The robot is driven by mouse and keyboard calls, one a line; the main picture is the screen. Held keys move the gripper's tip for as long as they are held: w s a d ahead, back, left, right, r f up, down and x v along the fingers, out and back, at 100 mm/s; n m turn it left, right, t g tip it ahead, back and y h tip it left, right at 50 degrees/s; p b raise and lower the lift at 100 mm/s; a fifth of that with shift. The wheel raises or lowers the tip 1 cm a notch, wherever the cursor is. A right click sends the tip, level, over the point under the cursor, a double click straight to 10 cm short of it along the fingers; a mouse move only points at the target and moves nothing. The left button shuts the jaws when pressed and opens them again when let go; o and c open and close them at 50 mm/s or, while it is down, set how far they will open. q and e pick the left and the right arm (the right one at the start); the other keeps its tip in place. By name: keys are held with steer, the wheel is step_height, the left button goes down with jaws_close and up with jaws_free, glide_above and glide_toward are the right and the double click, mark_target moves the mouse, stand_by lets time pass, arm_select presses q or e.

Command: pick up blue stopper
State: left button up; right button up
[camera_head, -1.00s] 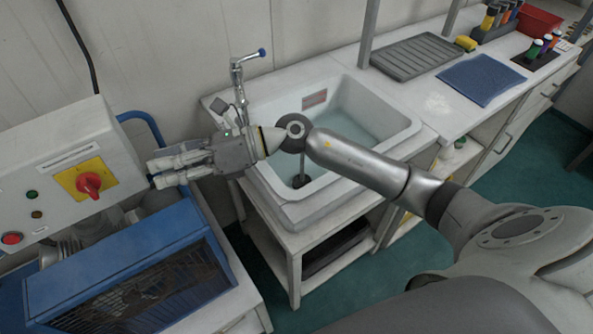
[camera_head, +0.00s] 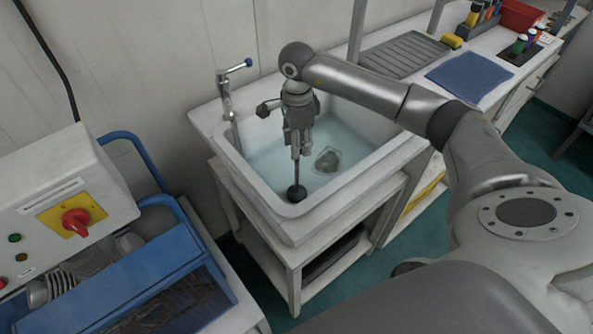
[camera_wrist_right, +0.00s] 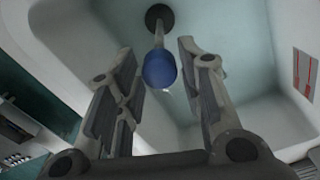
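The blue stopper stands in the sink (camera_head: 365,183). Its blue knob (camera_wrist_right: 159,68) shows in the right wrist view, on a thin rod above a dark round disc (camera_wrist_right: 159,17). In the head view the rod and disc (camera_head: 297,194) show below my fingers, while the blue knob is hidden. My right gripper (camera_head: 297,150) points down over the basin. In the right wrist view its fingers (camera_wrist_right: 158,80) are open, one on each side of the knob, with a gap visible on both sides. My left gripper is not in view.
A tap (camera_head: 226,95) with a blue-tipped lever stands at the sink's back left. A drain-like round fitting (camera_head: 327,160) lies in the basin. A control box with a red knob (camera_head: 75,221) and a blue cage are at left. A counter with a blue mat (camera_head: 470,76) extends right.

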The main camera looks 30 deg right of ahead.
steer(key=p, duration=0.1)
glide_above(297, 175)
step_height(297, 175, down, 6)
steer(key=shift+w+d, duration=0.15)
steer(key=shift+w, duration=0.1)
steer(key=shift+f, duration=0.1)
jaws_close()
